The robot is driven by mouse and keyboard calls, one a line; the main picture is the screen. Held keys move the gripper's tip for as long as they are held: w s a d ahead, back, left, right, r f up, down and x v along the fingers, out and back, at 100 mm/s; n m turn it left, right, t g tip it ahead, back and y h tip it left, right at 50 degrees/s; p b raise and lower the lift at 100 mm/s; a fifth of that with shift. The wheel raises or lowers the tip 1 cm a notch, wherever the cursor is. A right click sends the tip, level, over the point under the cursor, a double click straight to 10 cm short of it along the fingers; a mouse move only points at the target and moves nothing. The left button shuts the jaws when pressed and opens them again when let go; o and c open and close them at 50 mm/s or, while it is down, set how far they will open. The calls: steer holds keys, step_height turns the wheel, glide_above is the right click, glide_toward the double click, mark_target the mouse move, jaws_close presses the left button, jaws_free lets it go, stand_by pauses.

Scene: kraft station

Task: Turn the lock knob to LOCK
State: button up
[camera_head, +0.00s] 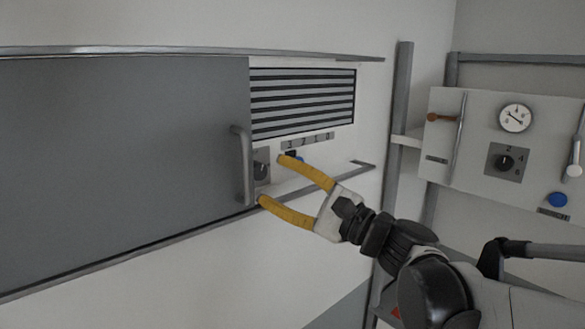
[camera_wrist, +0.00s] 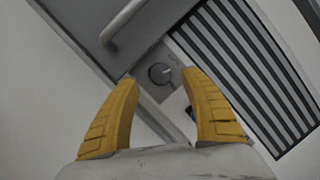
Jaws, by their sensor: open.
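The lock knob (camera_head: 261,170) is a dark round dial on a small grey plate, just right of the sliding door's handle in the head view. In the wrist view the knob (camera_wrist: 160,73) shows a light pointer mark, beyond and between my fingertips. The plate's lettering is too small to read. My gripper (camera_head: 270,178) has two yellow fingers, spread open and empty. It also shows in the wrist view (camera_wrist: 162,78). The fingertips are near the knob, one above and one below it in the head view; I cannot tell whether they touch the plate.
A grey door (camera_head: 120,150) with a vertical handle (camera_head: 241,165) stands close left of the knob. A slatted vent (camera_head: 303,101) is above right, with a numbered strip (camera_head: 308,141) below it. A second panel (camera_head: 470,130) with gauge, dial and blue button is at right.

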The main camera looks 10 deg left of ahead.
mark_target(261, 173)
steer(key=x, duration=0.4)
steer(key=shift+a+p, duration=0.15)
steer(key=shift+p, duration=0.25)
jaws_close()
